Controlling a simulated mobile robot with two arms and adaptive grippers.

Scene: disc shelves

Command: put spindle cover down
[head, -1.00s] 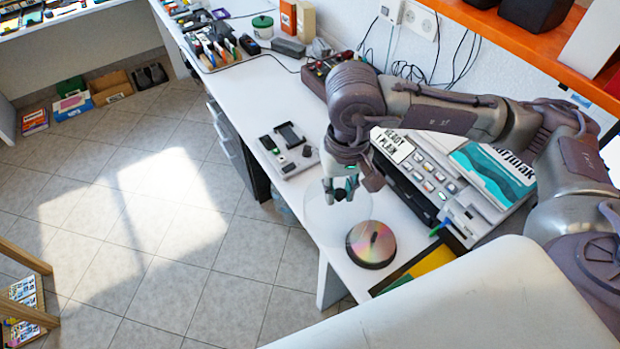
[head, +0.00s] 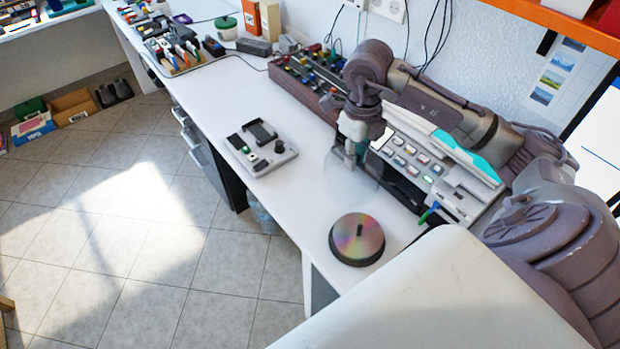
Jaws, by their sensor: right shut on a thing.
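My right gripper (head: 349,152) points down over the white desk, shut on the clear spindle cover (head: 352,184). The cover is see-through and shows only as a faint haze below the fingers, in front of the grey button machine. I cannot tell whether its rim touches the desk. The disc spindle (head: 357,240) stands uncovered near the desk's front edge, with shiny discs and a dark centre post. The gripper is behind it and apart from it. My left gripper is out of view.
The grey button machine (head: 462,208) stands just right of the gripper. A small grey device (head: 262,148) lies to the left. A dark box with coloured knobs (head: 300,85) is behind. The white desk (head: 285,205) is clear between the small device and the spindle.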

